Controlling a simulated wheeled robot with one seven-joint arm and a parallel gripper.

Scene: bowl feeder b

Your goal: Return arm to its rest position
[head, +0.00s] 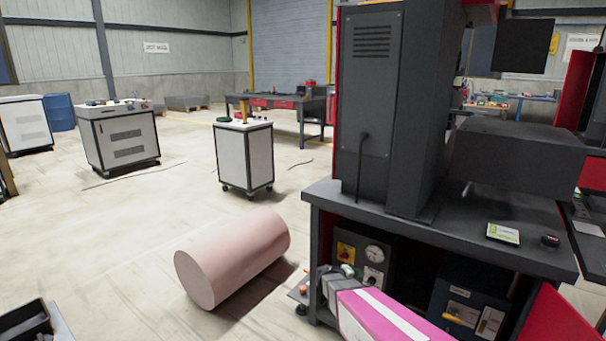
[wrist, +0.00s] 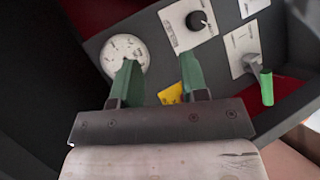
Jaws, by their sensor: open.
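My gripper (wrist: 158,62) shows in the wrist view with its two green fingers apart and nothing between them. It is in front of a dark control panel (wrist: 95,45). A round white gauge (wrist: 125,50) is behind the left finger, which covers part of it. A black knob (wrist: 197,20) on a white plate is above the right finger. A lever with a green handle (wrist: 266,88) is to the right, apart from the fingers. A yellow label (wrist: 171,95) shows between the fingers. In the head view, the fingers cannot be made out clearly.
In the head view, a dark workbench (head: 470,228) with a tall grey machine (head: 370,110) fills the right. A gauge panel (head: 361,258) and a blue-grey box (head: 465,312) sit beneath it. A large pink cylinder (head: 235,257) lies on the floor. Floor at left is mostly clear.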

